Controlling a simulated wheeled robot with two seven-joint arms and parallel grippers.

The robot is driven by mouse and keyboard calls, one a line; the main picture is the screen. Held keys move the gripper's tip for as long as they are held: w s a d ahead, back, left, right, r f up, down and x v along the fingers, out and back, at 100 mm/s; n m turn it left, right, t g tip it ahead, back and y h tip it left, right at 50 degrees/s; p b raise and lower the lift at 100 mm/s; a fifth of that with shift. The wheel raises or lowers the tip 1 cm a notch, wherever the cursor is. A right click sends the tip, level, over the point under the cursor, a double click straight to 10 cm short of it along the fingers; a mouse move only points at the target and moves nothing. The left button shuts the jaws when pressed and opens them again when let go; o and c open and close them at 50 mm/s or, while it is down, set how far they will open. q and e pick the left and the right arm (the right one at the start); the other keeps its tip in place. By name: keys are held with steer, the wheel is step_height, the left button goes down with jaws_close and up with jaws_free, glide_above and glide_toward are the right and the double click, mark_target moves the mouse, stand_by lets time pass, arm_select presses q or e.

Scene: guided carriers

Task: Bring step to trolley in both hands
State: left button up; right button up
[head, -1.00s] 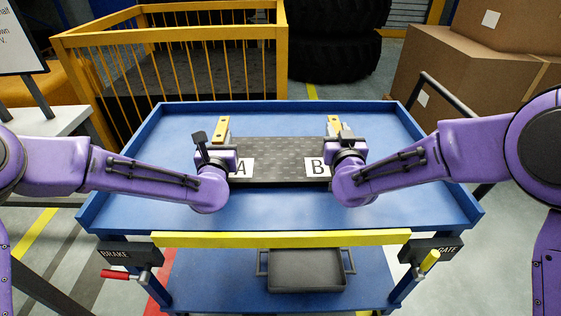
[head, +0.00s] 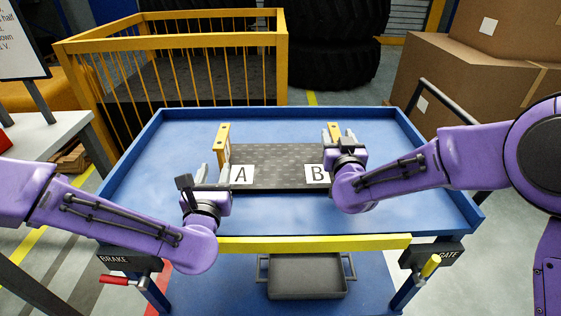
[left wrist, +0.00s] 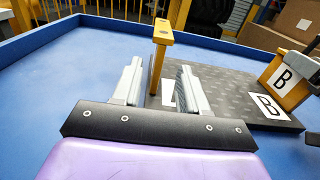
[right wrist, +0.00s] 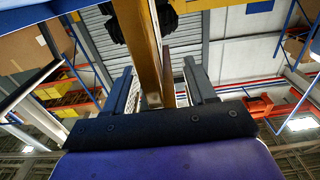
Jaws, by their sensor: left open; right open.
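The step, a dark studded plate (head: 278,160) with labels A and B, lies flat on the blue top tray of the trolley (head: 420,185). A yellow handle (head: 223,139) stands at its A end and another yellow handle (head: 333,130) at its B end. My left gripper (head: 213,170) is open and empty, on the near side of the A handle. In the left wrist view that handle (left wrist: 161,45) shows beyond and between the fingers. My right gripper (head: 342,137) is open at the B handle. In the right wrist view the yellow handle (right wrist: 140,50) stands between its fingers; contact is unclear.
The trolley has a yellow front bar (head: 320,242), a red BRAKE lever (head: 115,280) and a yellow GATE lever (head: 431,263). A dark tray (head: 306,277) sits on the lower shelf. A yellow cage (head: 180,30) stands behind, cartons (head: 440,80) at right. The tray's sides are clear.

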arm_select(q)
steer(key=shift+s, duration=0.5)
arm_select(e)
steer(key=shift+s, duration=0.25)
steer(key=s, duration=1.1)
steer(key=shift+s+d, duration=0.15)
steer(key=shift+s, duration=0.15)
arm_select(q)
steer(key=shift+d, duration=0.1)
